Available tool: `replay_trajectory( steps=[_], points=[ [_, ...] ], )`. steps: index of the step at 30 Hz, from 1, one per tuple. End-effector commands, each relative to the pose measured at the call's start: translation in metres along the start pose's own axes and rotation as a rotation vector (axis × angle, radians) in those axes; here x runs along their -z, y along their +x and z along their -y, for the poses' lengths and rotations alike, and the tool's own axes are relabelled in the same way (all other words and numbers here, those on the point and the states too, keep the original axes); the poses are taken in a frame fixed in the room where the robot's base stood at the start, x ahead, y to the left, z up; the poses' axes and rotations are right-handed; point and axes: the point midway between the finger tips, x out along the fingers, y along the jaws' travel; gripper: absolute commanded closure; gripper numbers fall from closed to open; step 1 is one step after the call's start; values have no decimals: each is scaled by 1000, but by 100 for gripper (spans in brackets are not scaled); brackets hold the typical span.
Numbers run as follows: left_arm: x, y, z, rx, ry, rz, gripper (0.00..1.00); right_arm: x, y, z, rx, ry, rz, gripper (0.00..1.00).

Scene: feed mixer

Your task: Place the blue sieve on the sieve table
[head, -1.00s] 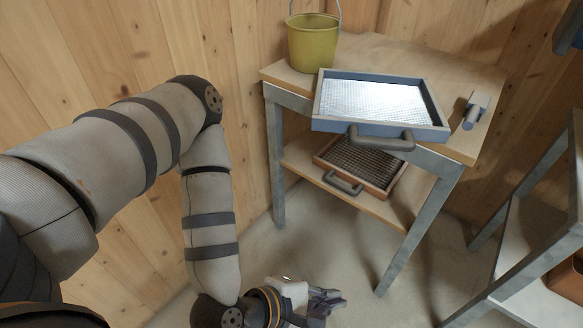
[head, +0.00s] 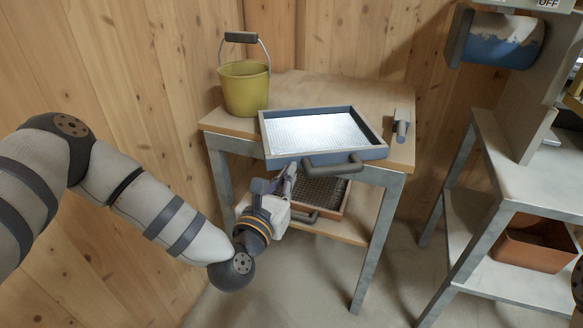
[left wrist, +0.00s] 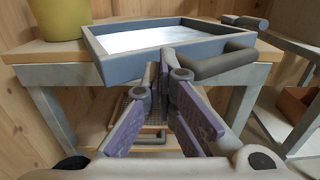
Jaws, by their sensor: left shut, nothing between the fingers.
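The blue sieve (head: 372,153), a shallow frame with a pale mesh, sits on the wooden-topped sieve table (head: 375,95). Its front side overhangs the table's front edge, and its dark handle (head: 332,161) points toward me. My left gripper (head: 279,182) is below the sieve's front left, in front of the table. It is shut and empty. In the left wrist view its fingers (left wrist: 165,72) point at the sieve's front wall (left wrist: 125,66), with the handle (left wrist: 215,62) just to their right. Whether the fingertips touch the sieve is unclear. My right gripper is out of view.
A yellow bucket (head: 245,92) stands at the table's back left. A small grey-handled tool (head: 401,124) lies on its right side. A brown-framed sieve (head: 335,203) is on the lower shelf. A metal rack (head: 535,185) with a brown box (head: 535,245) stands right.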

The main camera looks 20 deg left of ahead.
Motion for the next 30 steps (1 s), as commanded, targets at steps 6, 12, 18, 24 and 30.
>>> replay_trajectory(
  steps=[6,12,18,24,30],
  points=[
    [0,26,1,2,1,0,100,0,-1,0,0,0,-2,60],
    [0,31,0,0,1,-1,100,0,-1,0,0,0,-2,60],
    [1,31,0,1,1,-2,100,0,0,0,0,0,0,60],
    [14,63,0,-1,0,-13,100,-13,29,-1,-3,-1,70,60],
    [16,112,0,0,1,-13,100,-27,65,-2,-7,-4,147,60]
  ],
)
